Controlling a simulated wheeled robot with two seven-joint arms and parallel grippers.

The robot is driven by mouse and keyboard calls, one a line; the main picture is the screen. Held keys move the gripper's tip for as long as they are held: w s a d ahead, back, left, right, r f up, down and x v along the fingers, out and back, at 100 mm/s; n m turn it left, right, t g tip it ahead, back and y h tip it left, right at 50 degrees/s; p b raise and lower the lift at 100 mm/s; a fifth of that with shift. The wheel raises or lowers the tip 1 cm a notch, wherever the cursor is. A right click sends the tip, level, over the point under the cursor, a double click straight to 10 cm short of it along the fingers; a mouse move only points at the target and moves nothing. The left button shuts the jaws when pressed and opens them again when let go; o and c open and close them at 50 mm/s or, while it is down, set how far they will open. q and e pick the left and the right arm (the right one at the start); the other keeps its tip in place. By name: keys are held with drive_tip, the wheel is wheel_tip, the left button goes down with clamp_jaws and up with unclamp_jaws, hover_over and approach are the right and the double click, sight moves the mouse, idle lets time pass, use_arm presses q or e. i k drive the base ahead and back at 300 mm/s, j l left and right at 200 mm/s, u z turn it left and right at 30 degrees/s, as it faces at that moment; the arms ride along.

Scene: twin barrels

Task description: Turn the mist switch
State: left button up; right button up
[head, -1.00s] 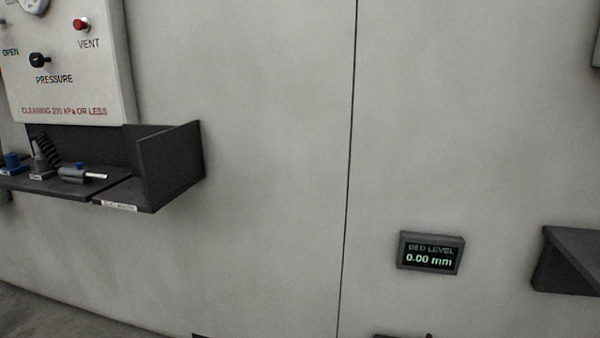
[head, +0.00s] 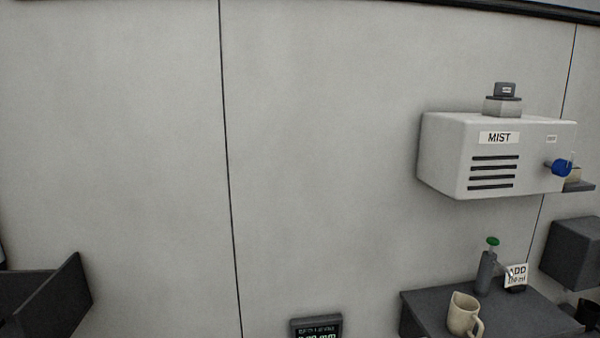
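A white box labelled MIST (head: 455,160) is mounted on the wall at the right of the head view. It has several dark vent slots on its front. A blue knob (head: 562,167) sticks out at the right end of its front face; it looks like the switch, but its setting cannot be read. A small grey block with a dark cap (head: 503,104) stands on top of the box. Neither of my grippers is in view.
Below the box, a dark shelf (head: 420,308) holds a beige jug (head: 463,314), a dark bottle with a green top (head: 486,272) and an ADD card (head: 517,275). A dark box (head: 577,252) is at the right edge. A display (head: 316,328) and a tray (head: 62,300) are lower left. The middle wall is bare.

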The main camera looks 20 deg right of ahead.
sight(561, 168)
drive_tip(key=z, duration=1.85)
